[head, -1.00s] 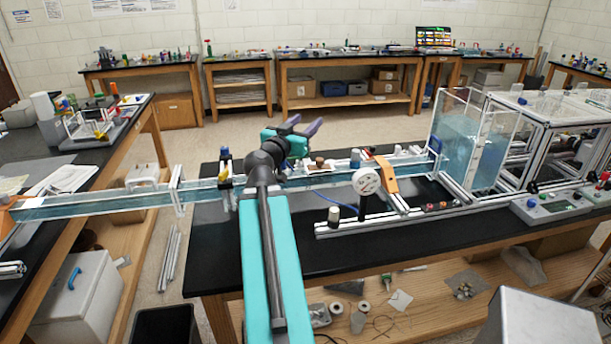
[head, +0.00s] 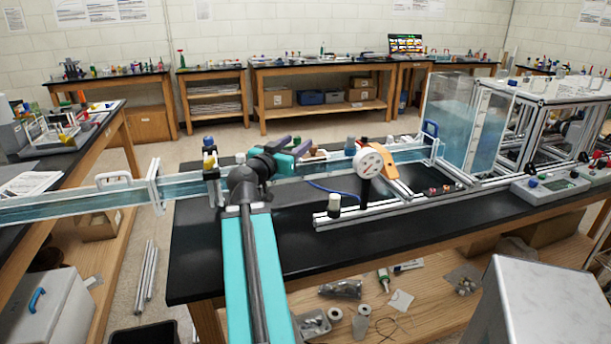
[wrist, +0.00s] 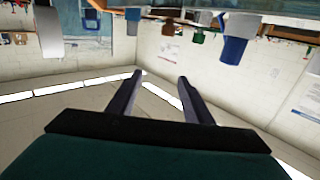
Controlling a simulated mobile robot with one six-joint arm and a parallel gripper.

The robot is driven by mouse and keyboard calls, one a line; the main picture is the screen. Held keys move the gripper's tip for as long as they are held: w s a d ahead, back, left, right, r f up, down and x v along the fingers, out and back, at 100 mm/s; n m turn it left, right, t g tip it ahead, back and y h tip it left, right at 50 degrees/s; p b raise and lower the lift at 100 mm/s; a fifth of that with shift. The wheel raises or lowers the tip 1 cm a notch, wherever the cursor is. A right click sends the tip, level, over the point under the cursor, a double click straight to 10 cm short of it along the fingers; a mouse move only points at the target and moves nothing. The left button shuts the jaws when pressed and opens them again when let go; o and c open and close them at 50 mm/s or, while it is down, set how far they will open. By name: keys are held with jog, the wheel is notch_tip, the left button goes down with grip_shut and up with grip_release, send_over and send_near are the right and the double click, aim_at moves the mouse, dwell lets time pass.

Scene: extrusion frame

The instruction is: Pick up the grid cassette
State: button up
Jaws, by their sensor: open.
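I cannot tell for sure which thing is the grid cassette. A white piece with a loop handle (head: 114,180) sits on the clear water channel (head: 85,206) at the left, and a blue-handled piece (head: 430,129) stands at the channel's right end by the tank. My gripper (head: 291,146) is above the channel between them, apart from both. Its two dark fingers are spread and empty. In the wrist view my gripper (wrist: 160,88) also shows a clear gap, with only wall and ceiling behind it.
A round white dial (head: 371,162) on a black post and an orange bracket (head: 391,178) stand right of my gripper. A clear tank (head: 465,120) stands farther right. The black bench top (head: 300,255) is bare in front. A metal box (head: 535,305) is at the lower right.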

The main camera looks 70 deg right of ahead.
jog(key=b, duration=0.5)
send_near(311, 149)
jog(key=shift+w+a, duration=0.1)
jog(key=shift+a, duration=1)
jog(key=shift+d+r+p, duration=0.25)
jog(key=shift+d+p, duration=0.05)
jog(key=shift+p, duration=0.7)
jog(key=d+p, duration=0.2)
jog(key=p, duration=0.8)
jog(key=shift+s+d+f, duration=0.1)
jog(key=shift+s+d, duration=0.05)
jog(key=shift+d, duration=0.85)
jog(key=shift+s+d+f, duration=0.1)
jog(key=shift+s+d, duration=0.1)
jog(key=shift+d, duration=0.75)
jog(key=shift+s+d+f, duration=0.1)
jog(key=shift+s+d, duration=0.05)
jog(key=shift+d, duration=0.85)
jog(key=shift+r, duration=0.1)
jog(key=shift+s+d+p, duration=0.15)
jog(key=shift+d+p, duration=0.05)
jog(key=shift+d, duration=1.1)
jog(key=shift+s+d+p, duration=0.15)
jog(key=shift+d+p, duration=0.05)
jog(key=shift+d, duration=1.1)
grip_shut()
